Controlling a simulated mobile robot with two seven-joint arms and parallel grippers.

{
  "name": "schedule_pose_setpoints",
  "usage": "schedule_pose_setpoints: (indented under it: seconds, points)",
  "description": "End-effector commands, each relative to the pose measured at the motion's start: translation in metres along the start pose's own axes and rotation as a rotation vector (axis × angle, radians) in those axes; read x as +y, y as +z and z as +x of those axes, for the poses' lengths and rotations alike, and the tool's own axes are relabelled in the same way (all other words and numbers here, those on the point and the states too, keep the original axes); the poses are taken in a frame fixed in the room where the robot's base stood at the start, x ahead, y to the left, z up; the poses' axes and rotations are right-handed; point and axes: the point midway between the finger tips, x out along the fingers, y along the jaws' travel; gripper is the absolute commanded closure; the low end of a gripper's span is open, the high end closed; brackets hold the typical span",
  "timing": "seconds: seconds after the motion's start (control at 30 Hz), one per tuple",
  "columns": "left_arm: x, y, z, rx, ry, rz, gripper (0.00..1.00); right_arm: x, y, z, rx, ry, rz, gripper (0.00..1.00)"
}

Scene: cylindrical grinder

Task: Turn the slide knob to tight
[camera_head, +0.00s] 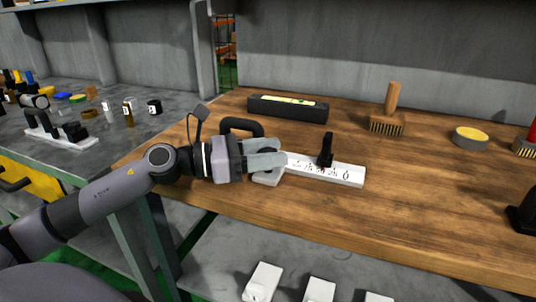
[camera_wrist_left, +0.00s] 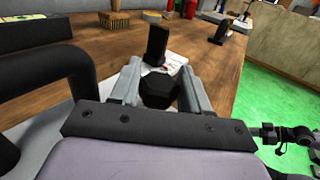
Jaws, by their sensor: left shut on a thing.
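A white plate (camera_head: 345,174) with dark markings lies on the wooden bench, and a black upright post (camera_head: 325,150) stands on it. The post also shows in the wrist view (camera_wrist_left: 157,45), beyond the fingertips. My left gripper (camera_head: 270,160) is at the left end of the plate. In the wrist view its fingers are shut on a black faceted knob (camera_wrist_left: 158,90), one finger on each side. In the head view the fingers hide the knob. The markings are too small to read, so I cannot tell the knob's setting. My right gripper is not in view.
A black curved handle (camera_head: 240,124) rises close to my left gripper. Behind are a black level (camera_head: 288,107) and a wooden brush (camera_head: 388,115). A yellow-topped round thing (camera_head: 470,137) stands farther right. The bench right of the plate is mostly clear.

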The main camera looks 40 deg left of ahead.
Motion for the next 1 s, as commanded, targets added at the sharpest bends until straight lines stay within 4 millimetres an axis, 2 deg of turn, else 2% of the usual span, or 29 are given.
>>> schedule_pose_setpoints:
  seconds: [0.13,0.17,0.2,0.23,0.67,1.0]
  points:
    - [0.000,0.001,0.000,-0.001,0.001,0.001,0.84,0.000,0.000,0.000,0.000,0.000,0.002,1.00]
    - [0.000,0.001,0.000,-0.001,0.001,0.001,0.51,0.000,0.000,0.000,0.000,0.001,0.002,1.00]
    - [0.000,0.001,0.000,-0.001,0.001,0.001,0.38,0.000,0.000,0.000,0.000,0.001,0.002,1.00]
    - [0.000,0.001,0.000,-0.001,0.001,0.001,0.33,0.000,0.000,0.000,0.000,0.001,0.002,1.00]
    - [0.000,-0.001,-0.005,0.001,0.001,-0.002,0.33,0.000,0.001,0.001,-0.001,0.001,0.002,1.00]
    - [0.000,-0.001,-0.035,0.000,0.001,-0.003,0.33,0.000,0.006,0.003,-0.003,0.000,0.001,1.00]
